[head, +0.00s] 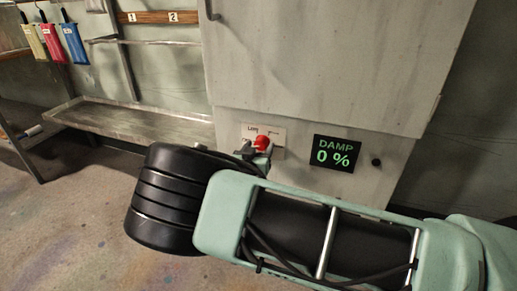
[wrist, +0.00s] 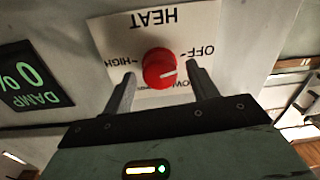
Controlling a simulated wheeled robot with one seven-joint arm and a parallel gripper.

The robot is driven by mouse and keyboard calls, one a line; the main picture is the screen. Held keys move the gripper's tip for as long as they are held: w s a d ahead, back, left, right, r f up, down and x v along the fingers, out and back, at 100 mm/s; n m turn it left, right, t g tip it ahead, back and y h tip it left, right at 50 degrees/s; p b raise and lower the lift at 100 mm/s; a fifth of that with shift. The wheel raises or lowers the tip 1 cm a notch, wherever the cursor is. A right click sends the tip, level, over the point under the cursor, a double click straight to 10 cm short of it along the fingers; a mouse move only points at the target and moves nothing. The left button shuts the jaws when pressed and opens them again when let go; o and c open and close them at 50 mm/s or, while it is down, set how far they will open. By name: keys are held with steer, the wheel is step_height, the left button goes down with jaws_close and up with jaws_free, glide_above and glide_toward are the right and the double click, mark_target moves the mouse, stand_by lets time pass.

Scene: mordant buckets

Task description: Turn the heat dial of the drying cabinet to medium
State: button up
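The red heat dial (wrist: 159,68) sits on a white label plate (wrist: 185,22) on the drying cabinet (head: 290,130). In the wrist view the plate appears upside down, with HEAT, OFF at right, HIGH at left and a partly covered LOW at lower right. The dial's pale pointer line points right, roughly between OFF and LOW. No medium mark is visible. My gripper (wrist: 160,72) is open, one finger on each side of the dial, with gaps showing. In the head view the red dial (head: 262,142) shows at my gripper's tip (head: 258,151).
A black display (head: 337,153) reading DAMP 0 % and a small dark knob (head: 376,162) are right of the dial. A low metal trough (head: 135,121) stands to the left. Coloured tags (head: 54,43) hang at upper left. Open floor lies at lower left.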

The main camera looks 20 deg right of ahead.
steer(key=c, duration=0.9)
steer(key=shift+o, duration=0.2)
